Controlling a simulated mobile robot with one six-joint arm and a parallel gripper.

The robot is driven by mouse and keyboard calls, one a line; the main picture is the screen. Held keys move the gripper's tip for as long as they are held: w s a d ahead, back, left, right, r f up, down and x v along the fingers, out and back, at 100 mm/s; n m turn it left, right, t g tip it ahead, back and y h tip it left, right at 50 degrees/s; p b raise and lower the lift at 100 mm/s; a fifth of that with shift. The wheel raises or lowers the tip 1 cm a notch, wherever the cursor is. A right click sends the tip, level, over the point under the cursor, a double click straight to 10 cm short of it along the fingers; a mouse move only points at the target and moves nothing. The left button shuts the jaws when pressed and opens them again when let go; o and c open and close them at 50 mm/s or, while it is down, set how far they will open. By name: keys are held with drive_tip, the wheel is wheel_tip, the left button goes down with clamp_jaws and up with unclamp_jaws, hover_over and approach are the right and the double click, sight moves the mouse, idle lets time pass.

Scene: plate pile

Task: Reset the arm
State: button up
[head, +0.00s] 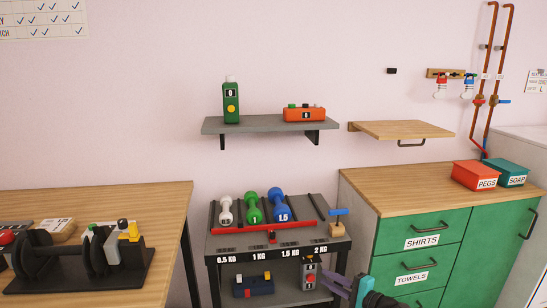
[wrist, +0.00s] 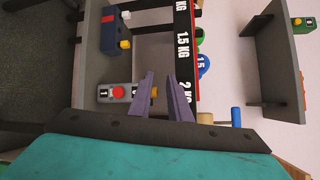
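My gripper (head: 351,287) is at the bottom of the head view, right of the lower part of the dumbbell rack. Its two purple fingers stand apart in the wrist view (wrist: 161,95), with nothing seen held between them. A grey box with a red button (wrist: 118,93) shows behind and beside the left finger; the same box is on the rack's lower shelf in the head view (head: 310,272). I cannot tell how far the fingers are from it. The teal gripper body fills the bottom of the wrist view.
The dumbbell rack (head: 222,245) bears white, green and blue dumbbells. A wooden table (head: 120,198) with black weight gear stands left; a green-drawered cabinet (head: 422,241) stands right. A grey wall shelf (head: 265,126) and a wooden wall shelf (head: 405,130) hang above.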

drive_tip(key=s+a+f+n+g+h+p, duration=0.1)
drive_tip(key=s+a+f+n+g+p, duration=0.25)
drive_tip(key=s+a+f+g, duration=0.55)
drive_tip(key=s+a+f+n+g+h+p, duration=0.15)
drive_tip(key=s+a+f+n+p, duration=0.35)
drive_tip(key=s+f, duration=0.85)
drive_tip(key=s+d+f+n+g+h, duration=0.1)
drive_tip(key=s+d+f+g+h, duration=0.25)
drive_tip(key=s, duration=0.55)
drive_tip(key=s+d+f+n+g+h, duration=0.1)
drive_tip(key=s+d+f+g+h, duration=0.2)
drive_tip(key=s, duration=0.6)
drive_tip(key=s+d+f+n+h, duration=0.1)
drive_tip(key=d+n+h, duration=0.1)
drive_tip(key=d, duration=0.4)
drive_tip(key=shift+s+g, duration=0.2)
drive_tip(key=shift+g, duration=0.1)
drive_tip(key=shift+f, duration=0.1)
